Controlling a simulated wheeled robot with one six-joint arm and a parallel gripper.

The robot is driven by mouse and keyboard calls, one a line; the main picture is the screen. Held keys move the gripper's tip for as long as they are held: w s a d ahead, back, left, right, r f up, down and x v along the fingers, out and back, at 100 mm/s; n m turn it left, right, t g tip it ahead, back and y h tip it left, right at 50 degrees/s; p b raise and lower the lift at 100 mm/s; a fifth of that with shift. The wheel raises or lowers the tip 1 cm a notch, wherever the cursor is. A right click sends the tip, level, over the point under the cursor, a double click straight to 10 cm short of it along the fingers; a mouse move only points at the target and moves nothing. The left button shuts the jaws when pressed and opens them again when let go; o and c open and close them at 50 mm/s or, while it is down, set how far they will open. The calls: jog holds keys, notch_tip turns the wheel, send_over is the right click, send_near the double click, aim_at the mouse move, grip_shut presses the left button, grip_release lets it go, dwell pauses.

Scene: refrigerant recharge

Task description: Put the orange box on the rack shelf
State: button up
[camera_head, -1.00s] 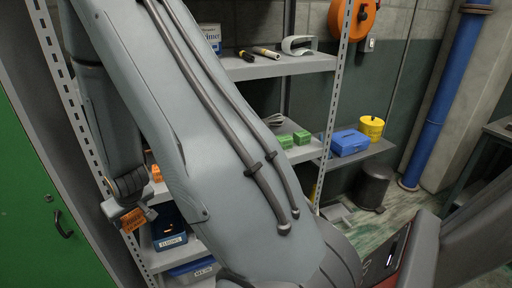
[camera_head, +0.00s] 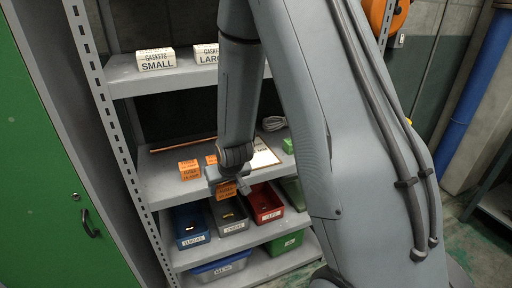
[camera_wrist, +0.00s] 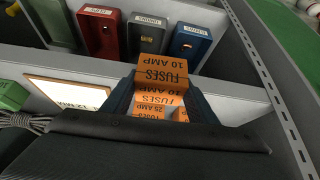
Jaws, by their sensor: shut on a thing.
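My gripper (camera_head: 226,180) is shut on an orange box (camera_head: 228,191), held just in front of the rack's middle shelf (camera_head: 165,188). In the wrist view the box (camera_wrist: 161,70) sits between the two fingers and reads "FUSES 10 AMP". Other orange fuse boxes stand on the middle shelf, one at the left (camera_head: 189,170) and one farther back (camera_head: 211,159). In the wrist view several orange boxes show beyond the held one, partly hidden by it and the gripper.
Blue (camera_head: 190,228), grey (camera_head: 229,217) and red (camera_head: 265,203) bins stand on the shelf below. White gasket boxes (camera_head: 155,58) stand on the shelf above. A framed sheet (camera_wrist: 66,92) and a green box (camera_wrist: 12,95) share the middle shelf. A perforated post (camera_head: 108,110) bounds the rack's left.

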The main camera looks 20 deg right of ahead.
jog(key=s+a+r+n+y+b, duration=0.1)
jog(key=s+a+r+b, duration=0.25)
jog(key=a, duration=0.35)
jog(key=s+a+r+n+b, duration=0.2)
jog(key=s+a+b, duration=0.15)
jog(key=a, duration=0.25)
jog(key=s+a+r+n+y+b, duration=0.1)
jog(key=s+a+r+b, duration=0.15)
jog(key=a+b, duration=0.35)
jog(key=w+p, duration=0.2)
jog(key=w, duration=0.4)
jog(key=w+f+p, duration=0.1)
jog(key=w+p, duration=0.1)
jog(key=w, duration=0.5)
jog(key=w+f+p, duration=0.1)
jog(key=w+p, duration=0.1)
jog(key=w, duration=0.4)
jog(key=shift+w+f, duration=0.25)
jog(key=shift+w, duration=0.1)
notch_tip(320, 180, down, 4)
jog(key=shift+r+p, duration=0.1)
jog(key=shift+p, duration=0.3)
jog(key=shift+w+f, duration=0.25)
jog(key=shift+f, duration=0.15)
jog(key=o, duration=0.8)
